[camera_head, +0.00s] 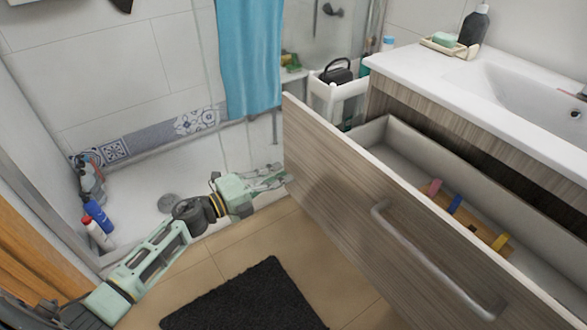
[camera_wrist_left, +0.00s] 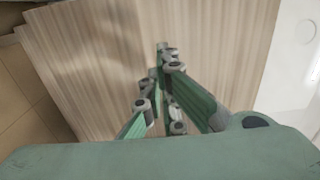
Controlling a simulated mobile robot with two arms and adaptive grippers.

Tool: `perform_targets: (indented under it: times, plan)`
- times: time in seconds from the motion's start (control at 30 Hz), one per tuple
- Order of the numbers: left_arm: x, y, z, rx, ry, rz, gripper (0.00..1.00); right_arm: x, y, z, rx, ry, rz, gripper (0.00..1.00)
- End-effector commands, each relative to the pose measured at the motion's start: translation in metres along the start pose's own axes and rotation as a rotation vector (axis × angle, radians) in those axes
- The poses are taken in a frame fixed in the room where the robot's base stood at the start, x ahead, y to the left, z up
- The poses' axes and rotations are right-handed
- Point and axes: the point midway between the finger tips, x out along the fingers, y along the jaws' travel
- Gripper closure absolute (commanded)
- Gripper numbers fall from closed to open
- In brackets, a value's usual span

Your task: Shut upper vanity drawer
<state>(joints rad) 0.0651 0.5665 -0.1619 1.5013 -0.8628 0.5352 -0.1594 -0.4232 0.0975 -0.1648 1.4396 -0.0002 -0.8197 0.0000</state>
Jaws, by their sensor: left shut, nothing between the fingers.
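The upper vanity drawer stands pulled out under the white sink top in the head view, with its wood-grain front (camera_head: 335,165) facing the room and a grey bar handle (camera_head: 425,258) on it. Its inside shows, with several small coloured items on a wooden piece. My left gripper (camera_head: 284,177) is shut and empty at the drawer front's far left edge. In the left wrist view the gripper's fingertips (camera_wrist_left: 165,52) are close together in front of the wood-grain panel (camera_wrist_left: 90,60). Whether they touch it I cannot tell. My right gripper is not in view.
A white cart (camera_head: 338,95) with a dark container stands behind the drawer. A sink (camera_head: 525,100) with a dark bottle (camera_head: 474,25) tops the vanity. Several bottles (camera_head: 98,215) stand in the shower area at left. A black mat (camera_head: 246,300) lies on the tiled floor.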

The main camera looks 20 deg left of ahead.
Motion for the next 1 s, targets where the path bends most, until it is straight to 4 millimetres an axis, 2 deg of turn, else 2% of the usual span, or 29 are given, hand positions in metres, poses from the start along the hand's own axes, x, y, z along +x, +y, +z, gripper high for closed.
perform_targets:
  times: [0.1,0.3,0.57,0.83,1.0]
  plan:
    - [0.023,-0.001,0.0,-0.001,0.0,-0.003,1.0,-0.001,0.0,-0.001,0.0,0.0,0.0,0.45]
    - [0.044,0.0,0.0,-0.001,-0.001,-0.001,1.0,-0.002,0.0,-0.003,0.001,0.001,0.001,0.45]
    - [0.049,0.0,0.0,-0.001,0.0,0.0,1.0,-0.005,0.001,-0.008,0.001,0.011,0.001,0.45]
    - [0.05,0.0,0.0,-0.001,0.0,0.0,1.0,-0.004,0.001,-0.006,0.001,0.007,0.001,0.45]
    - [0.057,0.0,0.0,-0.001,-0.001,-0.001,1.0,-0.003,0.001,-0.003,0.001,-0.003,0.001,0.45]
